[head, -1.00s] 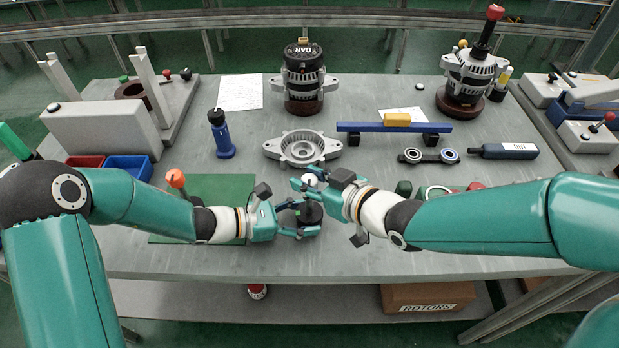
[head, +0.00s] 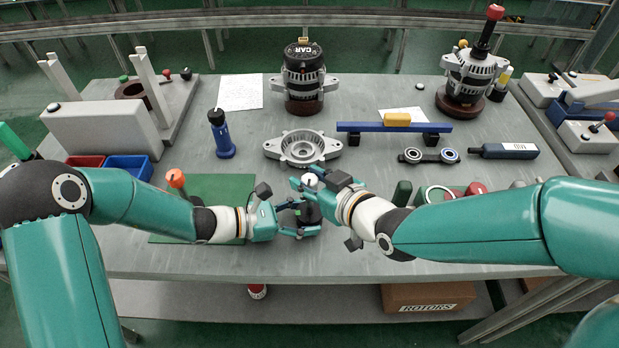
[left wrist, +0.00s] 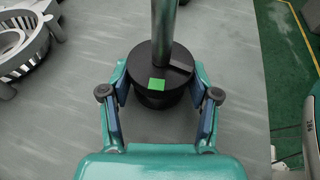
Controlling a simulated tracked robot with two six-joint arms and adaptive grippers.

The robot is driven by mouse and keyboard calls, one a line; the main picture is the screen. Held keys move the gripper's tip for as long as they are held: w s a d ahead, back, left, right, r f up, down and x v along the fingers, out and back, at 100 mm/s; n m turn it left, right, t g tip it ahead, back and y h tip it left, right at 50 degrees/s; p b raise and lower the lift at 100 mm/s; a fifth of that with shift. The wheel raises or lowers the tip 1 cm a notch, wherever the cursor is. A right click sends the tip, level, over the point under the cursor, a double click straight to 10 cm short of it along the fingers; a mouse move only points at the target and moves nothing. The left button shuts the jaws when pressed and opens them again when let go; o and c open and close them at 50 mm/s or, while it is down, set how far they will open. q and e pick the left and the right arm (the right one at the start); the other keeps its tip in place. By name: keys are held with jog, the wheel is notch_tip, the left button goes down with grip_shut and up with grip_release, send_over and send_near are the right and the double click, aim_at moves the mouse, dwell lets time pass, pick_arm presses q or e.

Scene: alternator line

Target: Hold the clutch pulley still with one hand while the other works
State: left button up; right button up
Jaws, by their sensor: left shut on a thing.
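The clutch pulley (head: 309,214) is a black round part standing over the front middle of the bench. In the left wrist view the dark pulley (left wrist: 142,72) has a green square on top and a metal shaft (left wrist: 163,25) rising from it. My left gripper (head: 303,217) is shut on the pulley from the left, with one finger on each side in the wrist view. My right gripper (head: 309,184) is just above and behind the pulley, at a pale-topped upright part (head: 311,180). Its fingers are partly hidden, so I cannot tell whether they grip it.
A silver housing (head: 302,162) lies just behind the grippers. A green mat (head: 215,186) lies under my left arm, with an orange-topped tool (head: 176,180) nearby.

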jog(key=shift+o, duration=1.3)
jog(key=v, duration=0.7)
jog(key=shift+s, duration=0.15)
jog(key=shift+d+r, duration=0.1)
jog(key=shift+d, duration=0.05)
pick_arm(q)
jog(key=o, duration=1.1)
